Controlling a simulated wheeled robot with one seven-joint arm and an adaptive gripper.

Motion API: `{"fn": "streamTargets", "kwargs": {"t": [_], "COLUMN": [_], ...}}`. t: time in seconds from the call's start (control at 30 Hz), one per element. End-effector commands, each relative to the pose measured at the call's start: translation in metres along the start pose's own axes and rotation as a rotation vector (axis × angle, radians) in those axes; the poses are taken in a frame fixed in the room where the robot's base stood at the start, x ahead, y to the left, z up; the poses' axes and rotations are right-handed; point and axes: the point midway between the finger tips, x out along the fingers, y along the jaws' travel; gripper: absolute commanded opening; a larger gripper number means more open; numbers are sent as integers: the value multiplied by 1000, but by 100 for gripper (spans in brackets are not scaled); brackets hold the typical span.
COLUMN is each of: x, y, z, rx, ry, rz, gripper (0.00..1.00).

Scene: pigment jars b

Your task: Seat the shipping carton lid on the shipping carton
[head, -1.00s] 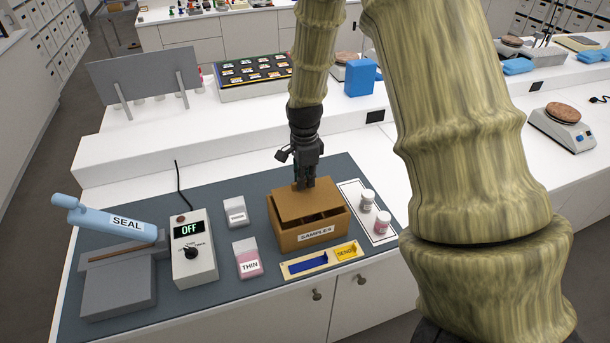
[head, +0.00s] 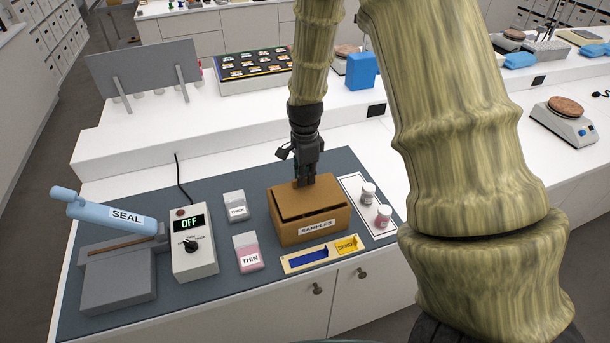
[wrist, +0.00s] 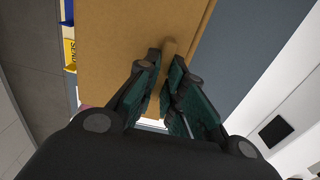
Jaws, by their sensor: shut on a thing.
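The brown shipping carton (head: 312,234), labelled SAMPLES, stands on the dark mat in the head view. The shipping carton lid (head: 303,202) lies over its top opening, with a dark gap along the front and left edges, so it looks slightly askew or not flush. The lid also fills the upper middle of the wrist view (wrist: 130,45). My gripper (head: 304,183) is above the lid's rear part, pointing down. In the wrist view my gripper (wrist: 165,85) is shut on the lid's raised tab (wrist: 169,48).
Two small jars (head: 383,215) stand on a white card right of the carton. The THIN (head: 248,258) and THICK (head: 236,207) containers, a control box (head: 192,245) and a SEAL device (head: 115,214) are to the left.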

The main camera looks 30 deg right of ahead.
Motion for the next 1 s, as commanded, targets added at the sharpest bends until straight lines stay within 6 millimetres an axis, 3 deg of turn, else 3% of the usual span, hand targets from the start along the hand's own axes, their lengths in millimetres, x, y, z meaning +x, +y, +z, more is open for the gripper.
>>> {"fn": "streamTargets", "kwargs": {"t": [0.9,0.93,1.0], "x": [14,14,14], "y": [0,0,0], "z": [0,0,0], "rx": [0,0,0], "ry": [0,0,0], "rz": [0,0,0], "gripper": [0,12,25]}}
